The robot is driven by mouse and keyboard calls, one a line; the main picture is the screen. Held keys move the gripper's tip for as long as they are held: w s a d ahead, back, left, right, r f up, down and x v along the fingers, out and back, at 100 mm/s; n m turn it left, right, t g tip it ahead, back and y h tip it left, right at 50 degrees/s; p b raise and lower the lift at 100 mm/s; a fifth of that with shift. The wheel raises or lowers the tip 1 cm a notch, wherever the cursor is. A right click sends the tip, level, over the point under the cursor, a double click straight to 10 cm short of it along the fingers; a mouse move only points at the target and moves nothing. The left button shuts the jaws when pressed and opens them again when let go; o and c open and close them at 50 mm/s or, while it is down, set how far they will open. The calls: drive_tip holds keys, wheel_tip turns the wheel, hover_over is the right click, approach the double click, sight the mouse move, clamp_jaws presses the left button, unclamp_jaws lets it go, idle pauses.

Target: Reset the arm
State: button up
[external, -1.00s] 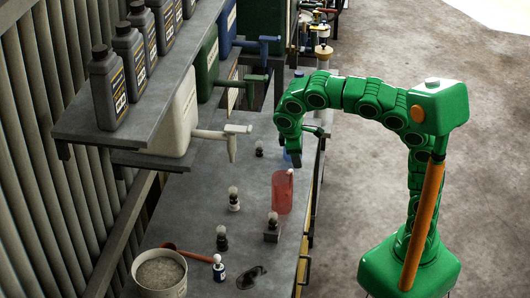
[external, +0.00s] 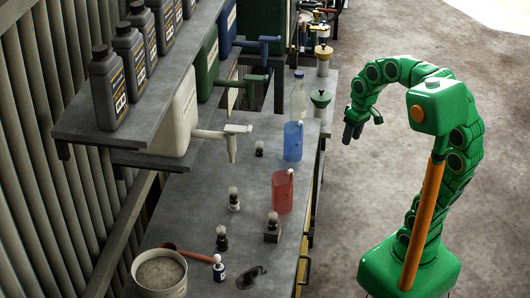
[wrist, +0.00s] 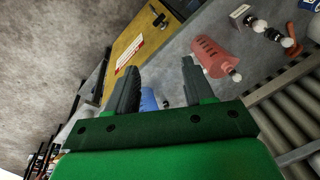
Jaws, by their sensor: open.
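My green arm stands on the floor to the right of the workbench (external: 190,215). My gripper (external: 359,128) hangs in the air off the bench's right edge, pointing down, clear of everything. In the wrist view the two dark fingers of my gripper (wrist: 156,85) are spread apart with nothing held between them. The blue jug (wrist: 149,99) shows partly behind the fingers there, at a distance, and the red jug (wrist: 213,57) lies beyond the right finger.
A shelf (external: 160,85) with dark bottles overhangs the left. The floor (external: 430,40) behind is open.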

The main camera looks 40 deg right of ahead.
drive_tip(key=s+d+f+m+g+h, duration=0.1)
drive_tip(key=s+d+f, duration=0.2)
drive_tip(key=s+f, duration=0.2)
drive_tip(key=s+d+f+m+g+h, duration=0.1)
drive_tip(key=s+d+f, duration=0.2)
drive_tip(key=s+f, duration=0.3)
drive_tip(key=s, duration=0.4)
drive_tip(key=shift+d+f+g, duration=0.2)
drive_tip(key=shift+d+g, duration=0.1)
drive_tip(key=shift+d, duration=0.05)
